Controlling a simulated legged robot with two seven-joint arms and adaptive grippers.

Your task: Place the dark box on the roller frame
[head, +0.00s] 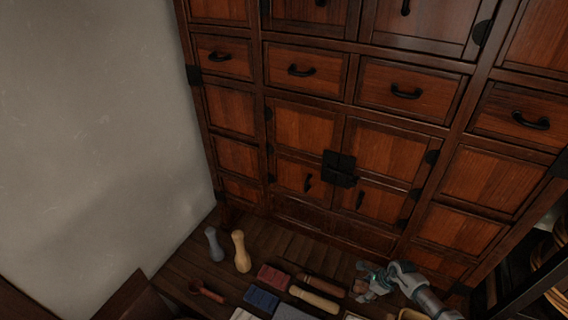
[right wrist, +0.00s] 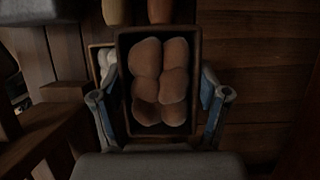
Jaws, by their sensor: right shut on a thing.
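My right gripper (right wrist: 160,94) is shut on the dark box (right wrist: 123,92), with one finger on each side of it in the right wrist view. The box is open-topped and holds several rounded brown lumps (right wrist: 173,84). In the head view, my right gripper (head: 373,283) is low at the right, in front of the cabinet, and the box is mostly hidden there. I cannot make out the roller frame for certain in either view. My left gripper is not in view.
A wooden cabinet (head: 395,152) fills the back. On the wooden surface stand two gourd-shaped pieces (head: 241,251). A red ladle (head: 206,291), a red block (head: 273,277), a blue block (head: 261,299) and a pale roller-shaped piece (head: 315,299) lie close together. A pale wall (head: 95,120) is left.

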